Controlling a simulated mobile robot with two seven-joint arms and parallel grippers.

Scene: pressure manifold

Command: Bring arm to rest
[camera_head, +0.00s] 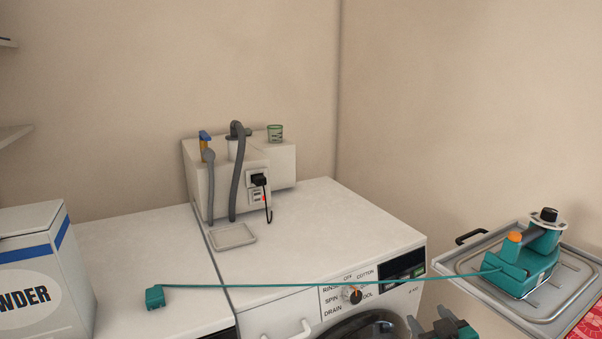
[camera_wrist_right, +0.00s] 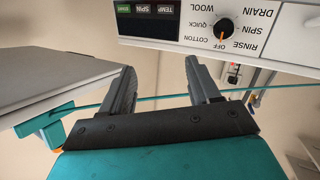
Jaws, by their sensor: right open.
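My right gripper (camera_head: 443,324) shows at the bottom edge of the head view, in front of the washing machine (camera_head: 330,222). In the right wrist view the gripper (camera_wrist_right: 162,84) has its two dark fingers spread apart, with nothing held between them. The machine's control panel and dial (camera_wrist_right: 222,27) lie just beyond the fingertips, upside down in that view. A thin teal line (camera_head: 330,286) crosses in front of the machine near this gripper, and behind the fingers in the wrist view. My left gripper is not in either view.
A teal device (camera_head: 525,268) with orange and black knobs sits on a grey tray (camera_head: 455,262) at right. The line runs from it to a teal block (camera_head: 154,298) on the left worktop. A white manifold box (camera_head: 280,165) stands behind; a powder box (camera_head: 40,265) stands left.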

